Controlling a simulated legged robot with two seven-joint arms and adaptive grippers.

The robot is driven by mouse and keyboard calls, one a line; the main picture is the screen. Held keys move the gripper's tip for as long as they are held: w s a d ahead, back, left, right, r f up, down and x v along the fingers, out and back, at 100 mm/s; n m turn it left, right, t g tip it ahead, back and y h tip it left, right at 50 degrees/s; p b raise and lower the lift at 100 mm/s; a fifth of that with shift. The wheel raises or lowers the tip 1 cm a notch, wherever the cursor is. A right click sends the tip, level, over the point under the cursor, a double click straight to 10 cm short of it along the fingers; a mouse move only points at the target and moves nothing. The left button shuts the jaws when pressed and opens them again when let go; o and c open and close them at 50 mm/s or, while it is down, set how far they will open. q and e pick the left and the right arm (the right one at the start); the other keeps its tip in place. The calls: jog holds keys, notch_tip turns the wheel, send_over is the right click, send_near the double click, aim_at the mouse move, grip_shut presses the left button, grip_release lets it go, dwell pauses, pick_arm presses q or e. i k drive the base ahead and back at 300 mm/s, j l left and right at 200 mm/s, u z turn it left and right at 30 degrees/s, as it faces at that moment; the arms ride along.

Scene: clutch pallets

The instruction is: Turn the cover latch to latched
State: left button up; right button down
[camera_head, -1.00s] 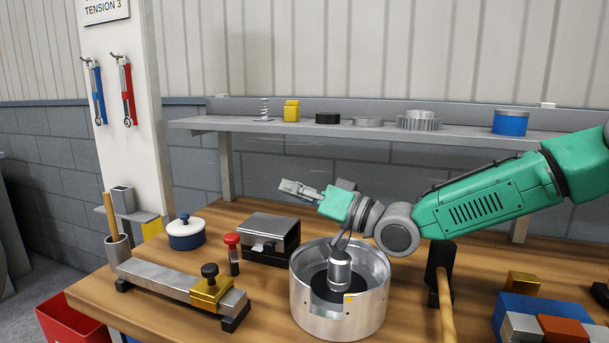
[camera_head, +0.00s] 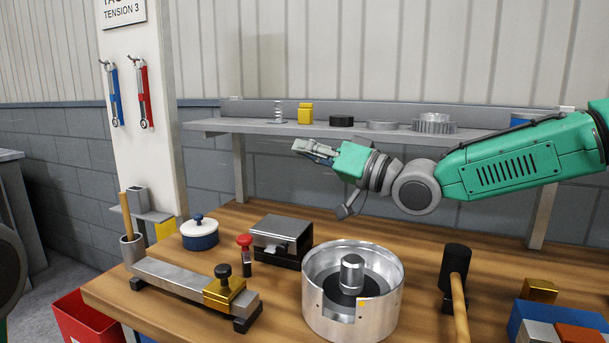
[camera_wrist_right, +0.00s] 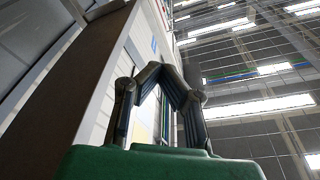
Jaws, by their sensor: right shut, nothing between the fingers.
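The black box with a grey metal cover (camera_head: 281,229) sits on the bench left of the silver drum. A small pale lever, which looks like the cover latch (camera_head: 274,247), shows at its front; its exact setting is too small to tell. My right gripper (camera_head: 302,146) is shut and empty. It is in the air above and behind the box, pointing left, clear of the cover and latch. In the right wrist view the gripper's fingers (camera_wrist_right: 158,72) show against the wall and ceiling, with nothing held. My left gripper is not in view.
A silver drum (camera_head: 320,305) stands right of the box. A mallet (camera_head: 455,268) stands at right. A shelf (camera_head: 222,127) runs behind.

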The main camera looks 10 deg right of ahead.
aim_at(245, 241)
jog(key=k, duration=1)
